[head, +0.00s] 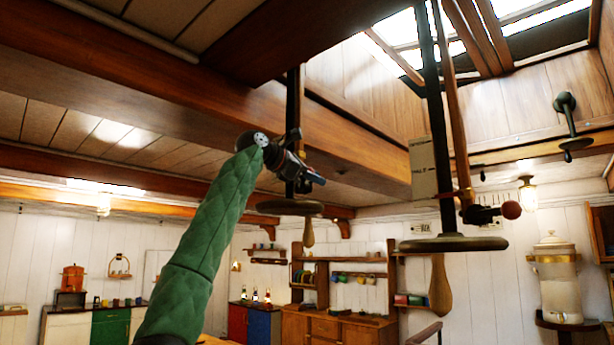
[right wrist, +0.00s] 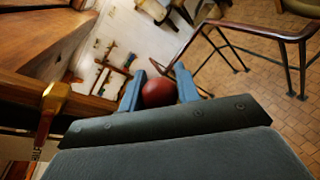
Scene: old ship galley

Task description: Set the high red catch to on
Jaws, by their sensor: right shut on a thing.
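My right gripper (head: 314,176), on the green-sleeved arm, is raised beside the dark upright rod at the left, just above a round disc (head: 290,207). In the right wrist view its blue fingers (right wrist: 162,92) are shut on a red ball knob (right wrist: 159,93), with a finger on either side. In the head view this knob is mostly hidden by the gripper, and the catch's setting cannot be read. A second catch with a red knob (head: 511,210) sticks out to the right from the nearer rod, untouched. My left gripper is not in view.
The nearer rod ends in a wide disc (head: 454,243) with a wooden handle (head: 440,285) below. A wooden beam (head: 340,130) runs close above my gripper. A lamp (head: 528,193) and an urn (head: 558,280) are at the right.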

